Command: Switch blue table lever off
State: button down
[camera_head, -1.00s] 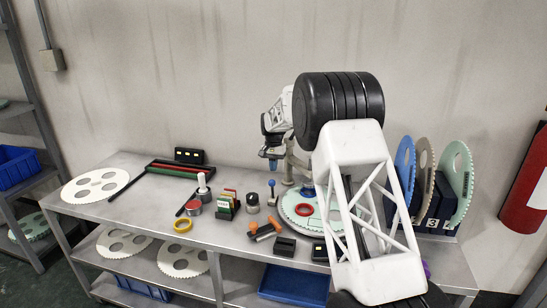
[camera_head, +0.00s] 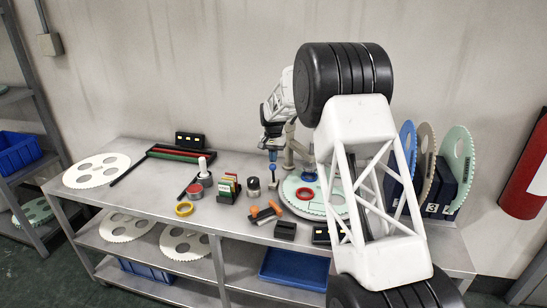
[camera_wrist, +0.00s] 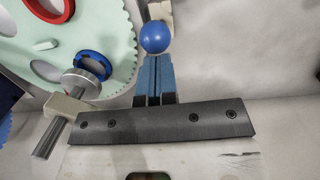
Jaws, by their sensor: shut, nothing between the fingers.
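The blue ball knob (camera_head: 272,168) of the table lever shows in the head view on a short upright post, left of the pale green toothed disc (camera_head: 290,184). In the wrist view the blue knob (camera_wrist: 155,37) lies just beyond my fingertips, and its stem is hidden. My gripper (camera_head: 272,156) is above the knob in the head view. Its blue fingers (camera_wrist: 154,58) are shut with nothing between them. They look very near the knob; I cannot tell whether they touch it.
On the disc lie a red ring (camera_head: 305,194) and a blue ring (camera_wrist: 92,66). A metal clamp post (camera_wrist: 80,82) stands beside it. Upright discs (camera_head: 458,165) stand at right.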

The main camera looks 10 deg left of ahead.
aim_at(272, 165)
jog(key=shift+s+f+t, duration=0.1)
jog(key=shift+s+t, duration=1.3)
jog(key=shift+s, duration=0.15)
jog(key=shift+s+f+t, duration=0.3)
jog(key=shift+s, duration=0.6)
jog(key=shift+r, duration=0.1)
jog(key=shift+w+r, duration=0.3)
jog(key=shift+r, duration=0.05)
jog(key=w+r, duration=0.1)
jog(key=r, duration=0.1)
jog(key=shift+w+a+r, duration=0.2)
jog(key=shift+w+r, duration=0.1)
jog(key=shift+w, duration=0.1)
notch_tip(272, 165, up, 10)
jog(key=s, duration=0.2)
jog(key=shift+s+a+f, duration=0.2)
jog(key=shift+s+f, duration=0.05)
jog(key=shift+s, duration=0.15)
